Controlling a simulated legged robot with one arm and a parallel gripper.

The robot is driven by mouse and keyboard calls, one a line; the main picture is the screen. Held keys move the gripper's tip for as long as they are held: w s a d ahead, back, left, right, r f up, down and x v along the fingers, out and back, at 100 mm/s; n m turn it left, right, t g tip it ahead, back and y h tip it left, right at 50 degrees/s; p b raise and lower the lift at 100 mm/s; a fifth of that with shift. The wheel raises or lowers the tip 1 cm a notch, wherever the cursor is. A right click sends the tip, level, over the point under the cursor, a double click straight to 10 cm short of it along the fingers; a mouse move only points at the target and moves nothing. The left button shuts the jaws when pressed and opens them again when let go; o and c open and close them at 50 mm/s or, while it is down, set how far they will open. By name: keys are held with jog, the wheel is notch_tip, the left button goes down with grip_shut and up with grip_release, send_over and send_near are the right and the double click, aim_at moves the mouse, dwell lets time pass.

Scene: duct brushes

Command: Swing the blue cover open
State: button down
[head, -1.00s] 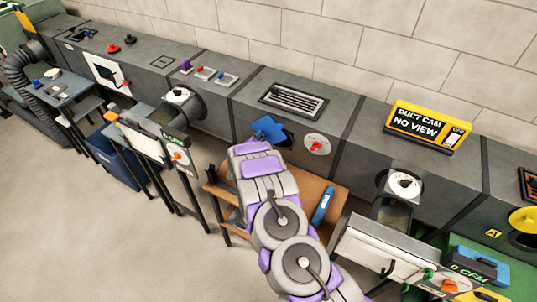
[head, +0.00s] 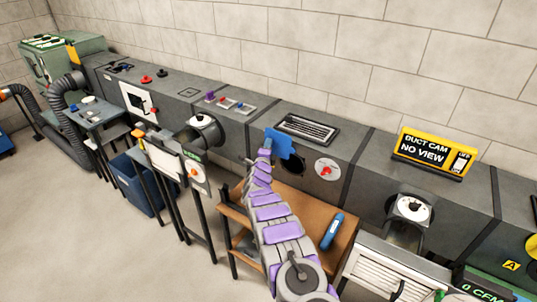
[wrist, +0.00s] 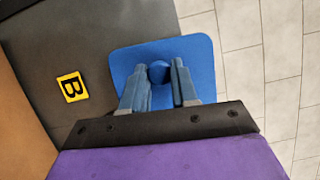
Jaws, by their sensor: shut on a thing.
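The blue cover (head: 284,143) is on the front of the grey duct, swung up and to the left of a dark round opening (head: 295,168), which is partly uncovered. In the wrist view the cover (wrist: 205,60) is a flat blue plate with rounded corners and a round blue knob (wrist: 158,71). My gripper (wrist: 160,73) has its two fingers on either side of the knob, shut on it. In the head view my gripper (head: 265,152) is at the cover's left side, small and partly blended with it.
A round plate with a red knob (head: 326,170) is right of the opening. A wooden shelf (head: 300,205) with a blue tool (head: 332,231) stands below. A yellow "B" label (wrist: 72,87) is on the duct. A vent grille (head: 306,128) lies on top.

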jog(key=shift+s+d+r+m+t, duration=0.1)
jog(key=shift+r+m+t, duration=0.2)
jog(key=shift+r+m, duration=0.7)
jog(key=shift+f, duration=0.1)
jog(key=c, duration=0.9)
grip_release()
jog(key=shift+o, duration=0.2)
jog(key=shift+s+p, duration=0.2)
jog(key=shift+p, duration=0.1)
jog(key=p+v, duration=0.3)
jog(key=v, duration=1.4)
jog(key=shift+a+f, duration=0.15)
jog(key=shift+a, duration=0.1)
jog(key=shift+w, duration=0.1)
